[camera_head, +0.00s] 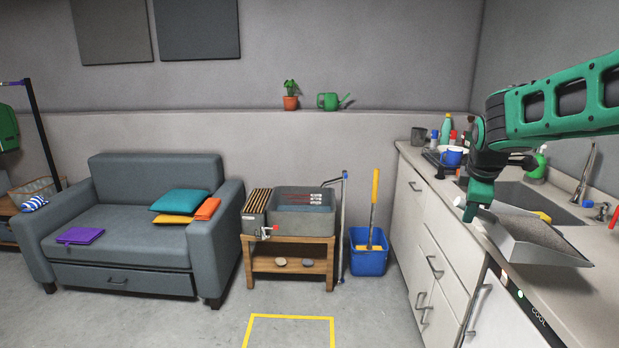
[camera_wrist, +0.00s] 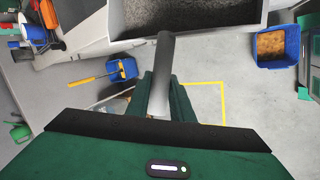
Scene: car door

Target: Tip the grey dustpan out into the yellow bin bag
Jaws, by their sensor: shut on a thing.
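The grey dustpan (camera_head: 540,240) is in the air beside the counter at the right of the head view, roughly level. In the wrist view its pan (camera_wrist: 120,35) is at the top and holds a layer of dark grey dirt (camera_wrist: 180,10). My gripper (camera_head: 470,210) is shut on the dustpan's handle (camera_wrist: 163,75), which runs between the fingers in the wrist view (camera_wrist: 160,105). I cannot make out a yellow bin bag in either view.
A kitchen counter (camera_head: 450,195) with a sink lies close by the dustpan. A blue bucket (camera_head: 369,260) with a yellow-handled tool stands on the floor. A blue bin (camera_wrist: 278,42) with tan contents shows in the wrist view. The floor around the yellow outline (camera_head: 290,317) is clear.

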